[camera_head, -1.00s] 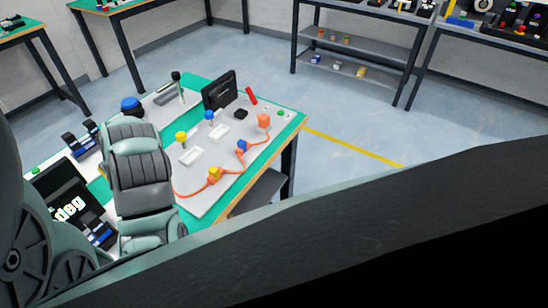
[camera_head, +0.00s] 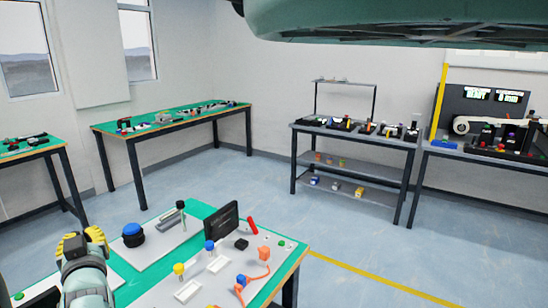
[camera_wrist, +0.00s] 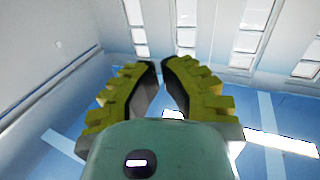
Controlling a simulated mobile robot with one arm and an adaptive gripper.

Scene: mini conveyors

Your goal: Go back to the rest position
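My gripper (camera_head: 82,241) shows at the lower left in the head view, with its yellow fingers beside the near workbench (camera_head: 200,212). In the wrist view my gripper (camera_wrist: 159,68) has two yellow ridged fingers with dark inner pads. The fingertips are close together but apart, with a narrow gap between them. Nothing is held in the gap. Behind the fingers, the wrist view shows pale wall and bright panels.
The near bench carries a blue round button (camera_head: 132,230), a dark screen (camera_head: 221,222) and an orange cable (camera_head: 258,279). A green bench (camera_head: 180,119), a grey shelf (camera_head: 350,141) and a conveyor table (camera_head: 500,155) stand along the walls. The floor (camera_head: 370,245) between is clear.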

